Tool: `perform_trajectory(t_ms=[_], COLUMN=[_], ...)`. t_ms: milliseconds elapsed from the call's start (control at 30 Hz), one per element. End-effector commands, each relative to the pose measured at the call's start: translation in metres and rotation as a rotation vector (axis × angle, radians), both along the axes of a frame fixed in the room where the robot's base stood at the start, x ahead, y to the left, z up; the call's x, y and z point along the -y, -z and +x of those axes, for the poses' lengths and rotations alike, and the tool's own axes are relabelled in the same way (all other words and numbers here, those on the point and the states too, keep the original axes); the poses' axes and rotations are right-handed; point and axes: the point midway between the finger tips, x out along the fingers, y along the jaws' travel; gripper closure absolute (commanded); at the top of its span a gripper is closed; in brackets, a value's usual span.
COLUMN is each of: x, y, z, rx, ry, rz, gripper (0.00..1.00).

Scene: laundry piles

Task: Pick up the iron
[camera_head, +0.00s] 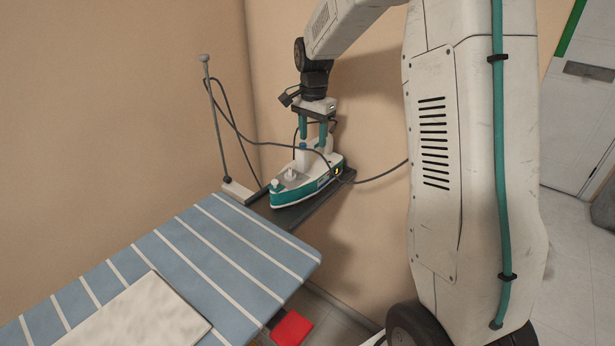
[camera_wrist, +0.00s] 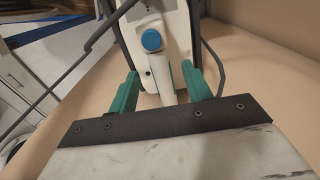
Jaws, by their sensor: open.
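The iron (camera_head: 302,182), white with a teal base, stands on a dark rest at the end of the ironing board. Its dark cord runs behind it and off to the right. My gripper (camera_head: 313,143) is just above the iron, pointing down, with its two teal fingers apart around the upper part of the handle. In the wrist view the iron (camera_wrist: 146,69) shows its blue round knob and white handle. The handle lies between the open fingers of my gripper (camera_wrist: 158,85). I cannot tell if either finger touches it.
The blue striped ironing board (camera_head: 190,250) holds a folded pale cloth (camera_head: 145,318). A thin upright rod (camera_head: 215,120) with a cable stands left of the iron. The wall is close behind. A red thing (camera_head: 291,328) lies low beside the board. A door is at the far right.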

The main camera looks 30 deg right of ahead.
Motion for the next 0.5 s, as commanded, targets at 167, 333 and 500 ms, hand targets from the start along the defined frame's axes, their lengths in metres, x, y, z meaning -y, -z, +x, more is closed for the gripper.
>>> perform_trajectory(t_ms=[167, 333, 500], x=[-0.002, -0.002, -0.002], y=[0.028, 0.045, 0.047], z=[0.000, 0.000, 0.001], rx=[-0.004, -0.002, 0.000], ry=[-0.001, -0.002, -0.002], rz=[0.001, 0.000, 0.000], gripper=[0.51, 0.51, 0.51])
